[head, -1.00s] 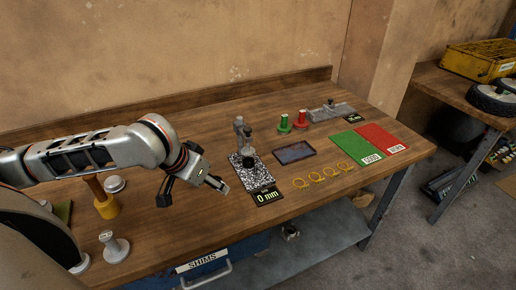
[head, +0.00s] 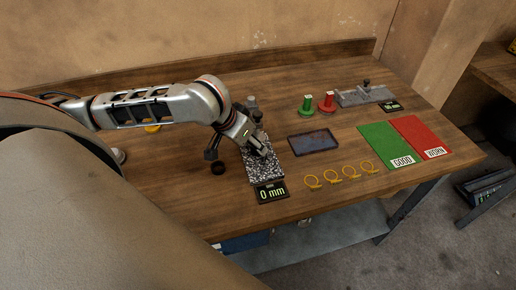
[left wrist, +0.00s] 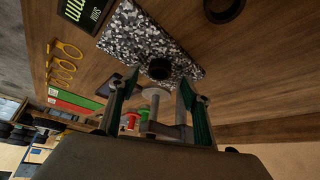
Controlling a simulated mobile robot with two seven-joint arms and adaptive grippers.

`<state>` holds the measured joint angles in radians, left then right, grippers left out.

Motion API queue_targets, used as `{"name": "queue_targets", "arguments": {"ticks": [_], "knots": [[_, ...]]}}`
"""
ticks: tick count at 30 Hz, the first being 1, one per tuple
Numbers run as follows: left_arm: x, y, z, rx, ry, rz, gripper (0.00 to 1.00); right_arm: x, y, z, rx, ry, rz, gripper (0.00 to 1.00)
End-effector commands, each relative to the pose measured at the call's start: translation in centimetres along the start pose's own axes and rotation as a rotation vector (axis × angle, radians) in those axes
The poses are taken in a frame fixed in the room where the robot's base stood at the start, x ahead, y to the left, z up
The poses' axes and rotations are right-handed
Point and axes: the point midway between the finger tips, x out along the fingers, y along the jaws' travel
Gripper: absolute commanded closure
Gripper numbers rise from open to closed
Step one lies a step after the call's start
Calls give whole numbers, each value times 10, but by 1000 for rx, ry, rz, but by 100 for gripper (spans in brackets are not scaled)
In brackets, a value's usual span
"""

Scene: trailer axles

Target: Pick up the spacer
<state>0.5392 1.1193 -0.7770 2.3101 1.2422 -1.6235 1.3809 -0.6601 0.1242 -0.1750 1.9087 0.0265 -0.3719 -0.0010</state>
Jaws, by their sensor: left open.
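A black round piece (left wrist: 158,70) sits on the speckled stone plate (left wrist: 125,38) of a dial-type gauge stand. It may be the spacer, but I cannot tell for certain. A black ring (head: 218,168) lies on the bench left of the plate; it also shows at the top of the left wrist view (left wrist: 224,8). My left gripper (head: 262,150) is over the plate. In the left wrist view its open fingers (left wrist: 158,88) are on either side of the black round piece, with nothing visibly gripped. In the head view the gripper hides that piece. My right gripper is out of view.
A "0 mm" display (head: 271,191) is at the plate's front. To the right are a dark tray (head: 314,142), several yellow rings (head: 331,177), a green mat (head: 386,143) and a red mat (head: 420,136). Green (head: 306,104) and red (head: 327,102) spools stand behind.

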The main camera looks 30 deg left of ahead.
Motion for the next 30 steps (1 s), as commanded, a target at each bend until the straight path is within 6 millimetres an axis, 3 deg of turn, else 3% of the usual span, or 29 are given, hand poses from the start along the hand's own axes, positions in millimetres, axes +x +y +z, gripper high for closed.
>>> {"name": "queue_targets", "arguments": {"ticks": [6,15,20,30], "knots": [[28,1,1,-2,-2,1,52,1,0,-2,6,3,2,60],[32,1,1,0,0,0,52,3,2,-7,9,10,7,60],[32,1,1,0,0,0,94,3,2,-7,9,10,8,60],[32,0,1,0,0,0,94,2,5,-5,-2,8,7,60]]}}
